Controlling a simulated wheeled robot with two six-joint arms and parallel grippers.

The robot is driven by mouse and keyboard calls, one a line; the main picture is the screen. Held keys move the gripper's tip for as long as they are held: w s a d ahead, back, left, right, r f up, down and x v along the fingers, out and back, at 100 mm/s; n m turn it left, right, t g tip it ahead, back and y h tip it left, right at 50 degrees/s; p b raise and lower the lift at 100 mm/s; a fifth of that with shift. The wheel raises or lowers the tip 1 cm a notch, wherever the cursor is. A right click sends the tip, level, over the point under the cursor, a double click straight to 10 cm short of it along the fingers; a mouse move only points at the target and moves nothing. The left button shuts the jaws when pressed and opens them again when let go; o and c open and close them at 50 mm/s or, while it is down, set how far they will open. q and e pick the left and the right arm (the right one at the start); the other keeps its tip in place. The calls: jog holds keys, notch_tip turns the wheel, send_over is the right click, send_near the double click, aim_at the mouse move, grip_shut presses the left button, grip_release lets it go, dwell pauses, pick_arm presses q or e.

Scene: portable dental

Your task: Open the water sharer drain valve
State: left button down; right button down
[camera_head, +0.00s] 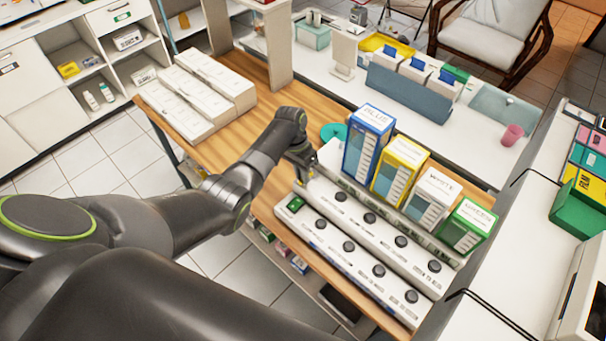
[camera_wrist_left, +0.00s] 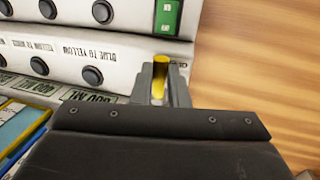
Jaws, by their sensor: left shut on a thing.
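The water sharer (camera_head: 365,245) is a long white two-tiered unit with black knobs and a green switch (camera_head: 295,203) at its left end. Blue, yellow, white and green water boxes stand along its back. My left gripper (camera_head: 303,165) is at the unit's back left end. In the left wrist view its fingers (camera_wrist_left: 161,82) are shut around a small yellow piece (camera_wrist_left: 160,72), which looks like the drain valve handle, at the unit's end. The fingers partly hide it, so its exact turn is hard to tell. My right gripper is not in view.
The unit stands on a wooden table (camera_head: 262,198). White boxes (camera_head: 205,85) lie at its far left. A teal round item (camera_head: 333,132) is behind the gripper, close to the blue box (camera_head: 367,140). Bare wood shows beside the unit's end.

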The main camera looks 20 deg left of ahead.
pick_arm(q)
jog(key=shift+w+r, duration=0.1)
dwell(0.3)
jog(key=c, duration=1.7)
grip_release()
jog(key=w+a+r, duration=0.1)
jog(key=a+r, duration=0.2)
jog(key=r, duration=1.4)
jog(key=shift+a, duration=0.15)
jog(key=shift+w, duration=0.1)
